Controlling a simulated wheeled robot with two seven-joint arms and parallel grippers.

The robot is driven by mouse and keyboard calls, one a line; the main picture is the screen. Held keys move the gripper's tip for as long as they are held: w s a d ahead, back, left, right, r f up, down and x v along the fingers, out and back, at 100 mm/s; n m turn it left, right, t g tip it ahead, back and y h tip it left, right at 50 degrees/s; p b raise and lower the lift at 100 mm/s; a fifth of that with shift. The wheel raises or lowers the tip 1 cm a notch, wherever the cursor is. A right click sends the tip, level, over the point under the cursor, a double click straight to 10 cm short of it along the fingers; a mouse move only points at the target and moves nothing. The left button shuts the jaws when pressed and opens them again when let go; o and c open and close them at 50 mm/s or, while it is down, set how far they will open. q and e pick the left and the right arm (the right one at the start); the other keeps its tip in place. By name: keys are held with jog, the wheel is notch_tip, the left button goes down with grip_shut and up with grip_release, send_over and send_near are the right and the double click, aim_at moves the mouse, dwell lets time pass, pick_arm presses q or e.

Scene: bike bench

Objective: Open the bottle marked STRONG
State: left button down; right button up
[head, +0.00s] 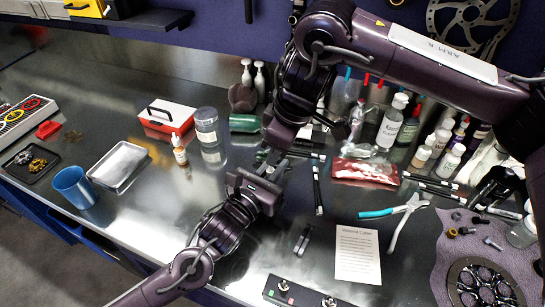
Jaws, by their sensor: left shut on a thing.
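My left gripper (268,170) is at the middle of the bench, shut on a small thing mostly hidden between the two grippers. I cannot make out its shape or any label. My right gripper (277,147) reaches down from above and meets it closely, almost touching the left one; its fingers are hidden, so I cannot tell whether they are open. I cannot read STRONG on any bottle. A small amber dropper bottle (180,152) stands left of the grippers. A clear bottle with a white label (391,122) stands at the back right.
A red and white box (167,119), a clear jar (207,126), a metal tray (118,166) and a blue cup (74,187) stand left. Right are a red pouch (364,173), pliers (400,214), a paper card (357,254) and several bottles.

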jog(key=shift+x, duration=1.45)
grip_shut()
jog(key=shift+c, duration=0.9)
grip_release()
jog(key=o, duration=0.4)
jog(key=shift+r, duration=0.1)
